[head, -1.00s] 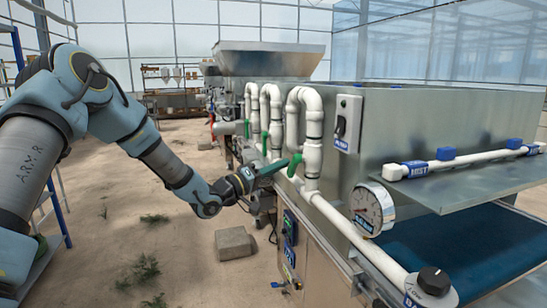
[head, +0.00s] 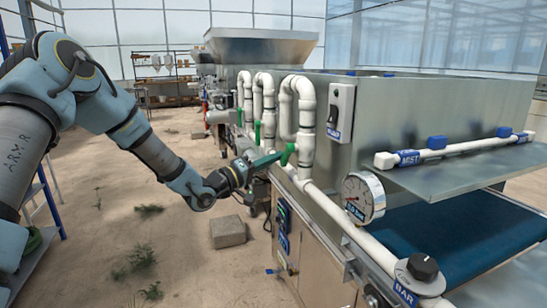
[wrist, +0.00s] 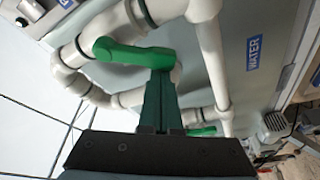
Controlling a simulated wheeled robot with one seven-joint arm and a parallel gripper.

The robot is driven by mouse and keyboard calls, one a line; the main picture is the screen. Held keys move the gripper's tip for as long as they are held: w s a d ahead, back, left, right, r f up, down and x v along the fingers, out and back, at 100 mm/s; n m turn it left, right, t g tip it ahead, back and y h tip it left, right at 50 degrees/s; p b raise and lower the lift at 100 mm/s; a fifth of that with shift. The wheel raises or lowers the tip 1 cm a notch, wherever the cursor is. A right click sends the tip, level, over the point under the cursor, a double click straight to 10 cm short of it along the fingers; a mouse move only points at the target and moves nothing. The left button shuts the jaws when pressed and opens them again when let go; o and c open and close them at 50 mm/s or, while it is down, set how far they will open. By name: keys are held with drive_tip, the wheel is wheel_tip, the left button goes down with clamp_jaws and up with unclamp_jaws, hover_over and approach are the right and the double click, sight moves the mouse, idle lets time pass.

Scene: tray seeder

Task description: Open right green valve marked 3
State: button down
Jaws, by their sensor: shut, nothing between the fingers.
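The nearest green valve handle (head: 287,154) is on the right-hand white pipe loop, low on the machine's side, and slants down to the left. No number is readable on it. My gripper (head: 276,159) reaches in from the left, with its green fingers shut and empty. The tips are at or just beside the handle. In the wrist view the handle (wrist: 128,52) lies across the top of my closed fingers (wrist: 160,80); I cannot tell whether they touch it. A second green handle (head: 257,132) and a third (head: 239,117) are on the loops farther back.
A pressure gauge (head: 363,197) and a black knob (head: 423,267) are on the near pipe. A white switch box (head: 340,112) is right of the loops. A concrete block (head: 228,231) lies on the floor below my gripper. The floor to the left is mostly clear.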

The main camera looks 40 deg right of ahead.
drive_tip(key=shift+s+f+n, duration=0.15)
drive_tip(key=shift+n, duration=0.25)
drive_tip(key=n+p, duration=0.1)
drive_tip(key=s+n+y+p, duration=0.1)
drive_tip(key=n, duration=0.1)
drive_tip(key=shift+s+a+f+t+p, duration=0.15)
drive_tip(key=shift+a+f+t+p, duration=0.15)
drive_tip(key=shift+f+t+p, duration=0.1)
drive_tip(key=shift+s+a+f+n+y+p, duration=0.15)
drive_tip(key=shift+s+f+n+y+p, duration=0.2)
drive_tip(key=shift+n+p, duration=0.3)
drive_tip(key=shift+s+a+f+n+y+p, duration=0.15)
drive_tip(key=shift+s+n+p, duration=0.25)
drive_tip(key=shift+n, duration=0.45)
